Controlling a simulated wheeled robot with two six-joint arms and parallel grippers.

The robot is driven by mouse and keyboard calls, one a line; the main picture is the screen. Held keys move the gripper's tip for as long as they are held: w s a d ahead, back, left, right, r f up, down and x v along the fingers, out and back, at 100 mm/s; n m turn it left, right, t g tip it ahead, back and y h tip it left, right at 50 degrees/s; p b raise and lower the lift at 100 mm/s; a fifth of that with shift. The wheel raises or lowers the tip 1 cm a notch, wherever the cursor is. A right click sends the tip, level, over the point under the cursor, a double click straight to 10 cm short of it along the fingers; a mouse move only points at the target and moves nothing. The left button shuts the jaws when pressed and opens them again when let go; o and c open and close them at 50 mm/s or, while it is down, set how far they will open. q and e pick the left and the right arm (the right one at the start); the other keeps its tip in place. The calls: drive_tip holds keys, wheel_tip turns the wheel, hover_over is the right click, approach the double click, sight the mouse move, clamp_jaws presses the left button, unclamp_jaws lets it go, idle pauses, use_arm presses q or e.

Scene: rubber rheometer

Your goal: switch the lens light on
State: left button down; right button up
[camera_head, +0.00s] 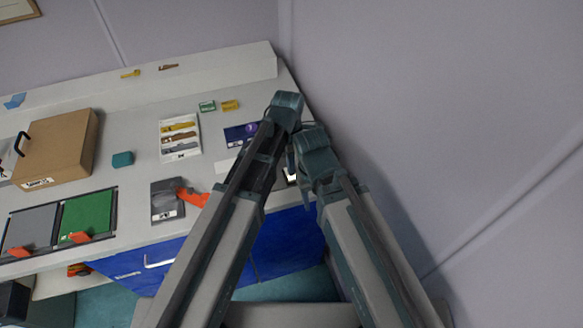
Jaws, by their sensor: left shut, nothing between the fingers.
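I cannot pick out the lens light or its switch for sure. A small dark and white item (291,177) shows at the right end of the bench, mostly hidden behind my arms. My left gripper (287,110) is at the end of the arm that reaches over the bench's right end. It is shut and empty; its fingertips are hard to make out. Whether either gripper touches anything cannot be told.
A dark card with a purple disc (240,134) lies left of my left arm. The wall is close on the right.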

use_arm(q)
drive_tip(key=shift+r, duration=0.1)
wheel_tip(320, 180, up, 14)
drive_tip(key=w+p, duration=0.1)
drive_tip(key=p, duration=1.2)
drive_tip(key=shift+a+f+p, duration=0.2)
drive_tip(key=shift+p, duration=0.2)
drive_tip(key=shift+w, duration=0.1)
drive_tip(key=s+a+m, duration=0.1)
drive_tip(key=a+m, duration=0.1)
drive_tip(key=m, duration=0.1)
drive_tip(key=a+m, duration=0.3)
drive_tip(key=s+a+m, duration=0.1)
drive_tip(key=a+m, duration=0.1)
drive_tip(key=m, duration=0.1)
drive_tip(key=shift+s+a+f+t, duration=0.1)
drive_tip(key=shift+s+a+t, duration=0.2)
drive_tip(key=shift+a+t, duration=0.1)
drive_tip(key=s+a+m+t, duration=0.1)
drive_tip(key=s+a+m, duration=0.3)
drive_tip(key=a+m, duration=0.65)
drive_tip(key=s+d+f+m+b, duration=0.2)
drive_tip(key=s+d+m, duration=0.1)
drive_tip(key=d, duration=0.3)
drive_tip(key=s+d+f+m+g+y+b, duration=0.1)
drive_tip(key=s+d+f+m+b, duration=0.1)
drive_tip(key=d, duration=0.5)
drive_tip(key=shift+s+d+m, duration=0.25)
drive_tip(key=shift+s+m, duration=0.15)
drive_tip(key=shift+m, duration=0.05)
